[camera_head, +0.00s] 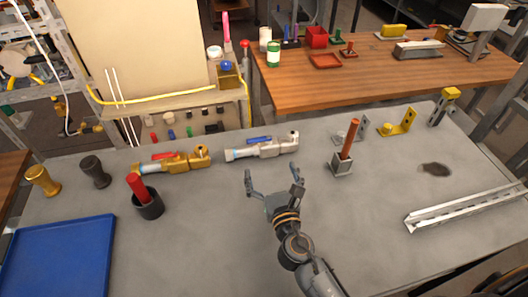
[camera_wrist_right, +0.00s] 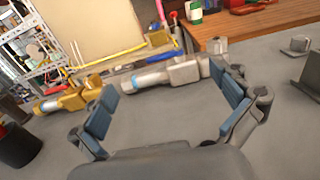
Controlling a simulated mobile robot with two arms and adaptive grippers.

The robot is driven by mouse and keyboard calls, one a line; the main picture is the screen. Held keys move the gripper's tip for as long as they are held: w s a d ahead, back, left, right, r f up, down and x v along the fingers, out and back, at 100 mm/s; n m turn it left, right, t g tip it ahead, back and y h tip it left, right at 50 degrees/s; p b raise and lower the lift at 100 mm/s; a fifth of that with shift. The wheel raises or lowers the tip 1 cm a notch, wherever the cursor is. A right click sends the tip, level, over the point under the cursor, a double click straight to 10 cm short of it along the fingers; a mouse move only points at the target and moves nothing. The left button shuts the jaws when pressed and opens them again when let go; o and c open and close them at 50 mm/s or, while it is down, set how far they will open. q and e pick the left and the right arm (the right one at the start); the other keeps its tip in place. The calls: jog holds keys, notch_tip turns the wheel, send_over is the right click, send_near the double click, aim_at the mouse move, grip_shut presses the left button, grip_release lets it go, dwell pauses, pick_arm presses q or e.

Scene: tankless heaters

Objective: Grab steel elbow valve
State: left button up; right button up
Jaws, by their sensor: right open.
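The steel elbow valve (camera_head: 264,148) lies on the grey table, a silver body with a blue handle on top and its elbow end to the right. It also shows in the right wrist view (camera_wrist_right: 172,74), beyond the fingers. My right gripper (camera_head: 272,179) is open and empty, just in front of the valve on the near side and apart from it. In the right wrist view the open fingers (camera_wrist_right: 170,95) frame the valve between them. A brass elbow valve (camera_head: 182,162) with a red handle lies to its left. My left gripper is not in view.
A black cup (camera_head: 149,205) with a red-handled item stands at left, near a blue tray (camera_head: 60,262). A small metal block with an orange-brown rod (camera_head: 346,148) stands right of the valve. A metal rail (camera_head: 465,207) lies at right.

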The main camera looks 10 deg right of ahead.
notch_tip(320, 180, down, 3)
jog(key=shift+w+r+b, duration=0.1)
jog(key=shift+r+b, duration=0.1)
jog(key=shift+b, duration=0.6)
jog(key=shift+w+f+b, duration=0.1)
jog(key=shift+f+b, duration=0.25)
jog(key=shift+w, duration=0.3)
jog(key=p, duration=0.1)
send_near(259, 139)
jog(key=w, duration=0.2)
jog(key=w+f, duration=0.1)
jog(key=w, duration=0.1)
jog(key=shift+w, duration=3.2)
jog(key=shift+s, duration=0.1)
jog(key=shift+c, duration=0.6)
jog(key=c, duration=1.4)
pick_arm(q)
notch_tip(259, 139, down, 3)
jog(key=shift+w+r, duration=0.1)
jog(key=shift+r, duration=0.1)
pick_arm(e)
jog(key=shift+r, duration=0.15)
jog(key=c, duration=0.3)
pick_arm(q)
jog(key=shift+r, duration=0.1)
